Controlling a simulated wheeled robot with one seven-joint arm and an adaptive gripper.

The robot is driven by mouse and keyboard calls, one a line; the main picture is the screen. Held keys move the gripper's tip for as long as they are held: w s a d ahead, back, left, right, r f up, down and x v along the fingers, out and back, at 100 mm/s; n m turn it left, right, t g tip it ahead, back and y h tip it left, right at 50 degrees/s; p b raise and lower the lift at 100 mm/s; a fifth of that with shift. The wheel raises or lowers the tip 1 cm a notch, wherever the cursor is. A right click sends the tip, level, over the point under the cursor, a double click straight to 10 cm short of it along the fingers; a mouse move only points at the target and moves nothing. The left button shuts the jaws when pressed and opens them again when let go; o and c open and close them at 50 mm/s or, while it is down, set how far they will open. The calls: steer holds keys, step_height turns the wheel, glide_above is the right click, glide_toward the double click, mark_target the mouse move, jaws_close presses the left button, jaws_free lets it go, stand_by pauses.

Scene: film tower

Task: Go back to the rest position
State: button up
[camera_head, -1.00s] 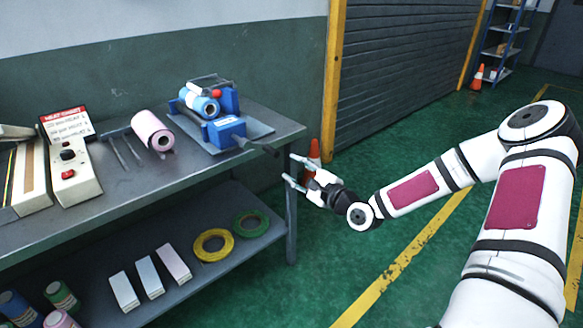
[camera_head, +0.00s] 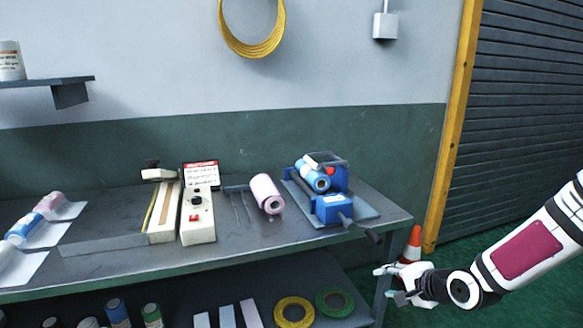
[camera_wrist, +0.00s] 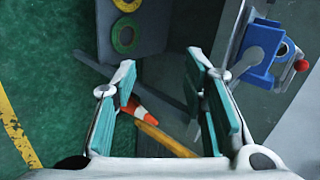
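My gripper (camera_head: 388,283) is at the right end of the grey bench (camera_head: 120,267), beside its corner and below the bench top. In the wrist view the two fingers of my gripper (camera_wrist: 160,95) stand apart with nothing between their pads. The blue machine (camera_head: 333,209) with a blue roll (camera_head: 314,177) on it stands on a plate at the bench's right end. Its crank handle points toward the bench edge above my gripper. In the wrist view the blue machine (camera_wrist: 262,50) is to the right of my fingers.
An orange cone (camera_head: 412,245) stands on the floor just behind my gripper. A pink roll (camera_head: 266,193) and a heat sealer (camera_head: 198,216) are on the bench. A yellow tape ring (camera_head: 293,312) and a green one (camera_head: 335,302) lie on the lower shelf. Green floor is open at the right.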

steer(key=s+d+r+n+g+h+p, duration=0.1)
steer(key=s+r+n+g+h+p, duration=0.45)
steer(key=s+r, duration=1.15)
steer(key=s+a+r+n+y+p, duration=0.1)
steer(key=s+a+r+n, duration=0.2)
steer(key=s+r, duration=0.3)
steer(key=s+a+r+n+p, duration=0.1)
steer(key=s+a+r+n, duration=0.2)
steer(key=s, duration=1.1)
step_height(320, 180, up, 4)
steer(key=shift+a+f+n+y, duration=0.2)
steer(key=shift+a+n+y, duration=0.15)
steer(key=shift+n, duration=0.2)
